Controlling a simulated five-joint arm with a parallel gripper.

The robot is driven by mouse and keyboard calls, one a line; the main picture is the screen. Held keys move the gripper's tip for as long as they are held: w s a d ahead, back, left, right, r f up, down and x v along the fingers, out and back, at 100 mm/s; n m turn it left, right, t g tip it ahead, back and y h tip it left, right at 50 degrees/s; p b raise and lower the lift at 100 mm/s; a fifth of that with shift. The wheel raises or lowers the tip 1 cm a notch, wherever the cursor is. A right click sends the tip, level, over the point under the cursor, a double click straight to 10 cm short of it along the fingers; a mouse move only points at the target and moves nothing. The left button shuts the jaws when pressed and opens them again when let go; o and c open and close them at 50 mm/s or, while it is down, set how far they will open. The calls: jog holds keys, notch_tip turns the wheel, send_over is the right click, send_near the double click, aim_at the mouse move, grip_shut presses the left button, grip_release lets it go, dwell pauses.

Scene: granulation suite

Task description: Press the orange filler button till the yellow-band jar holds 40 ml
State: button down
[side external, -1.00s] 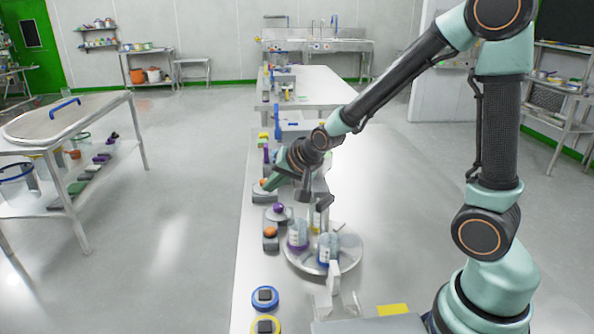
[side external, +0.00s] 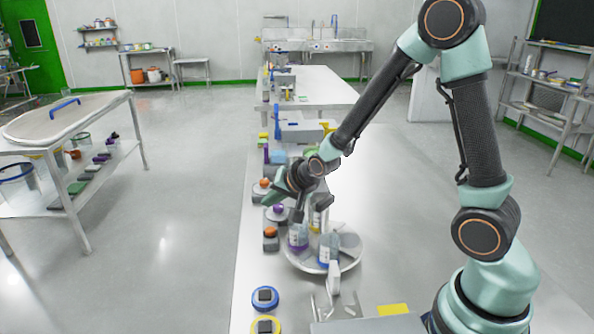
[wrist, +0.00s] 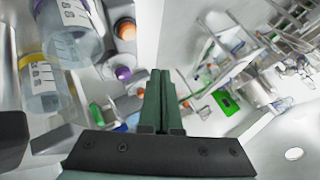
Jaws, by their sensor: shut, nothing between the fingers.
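My gripper (side external: 268,201) is shut and empty; its green fingers also show in the wrist view (wrist: 160,74). In the side view its tips are beside the far orange button (side external: 263,183), near the purple button (side external: 278,209); contact cannot be told. A second orange button (side external: 270,232) stands nearer the camera. The wrist view also shows an orange button (wrist: 125,30) and a purple button (wrist: 123,73). The yellow-band jar (wrist: 42,85) stands upright beside the purple-band jar (wrist: 72,20). It is mostly hidden behind my gripper in the side view. Its fill level cannot be read.
A round turntable (side external: 345,262) carries the jars, including a blue-band jar (side external: 324,254), close to my wrist. A blue-ringed knob (side external: 265,297) and a yellow-ringed knob (side external: 265,325) stand at the near table edge. Floor left of the table is open.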

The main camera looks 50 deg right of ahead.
aim_at(273, 232)
jog(key=shift+f, duration=2.7)
jog(key=shift+f, duration=0.1)
jog(key=shift+d+f, duration=0.1)
jog(key=shift+f, duration=0.2)
jog(key=shift+f, duration=0.5)
dwell(0.6)
jog(key=shift+r, duration=0.9)
jog(key=shift+r, duration=2.55)
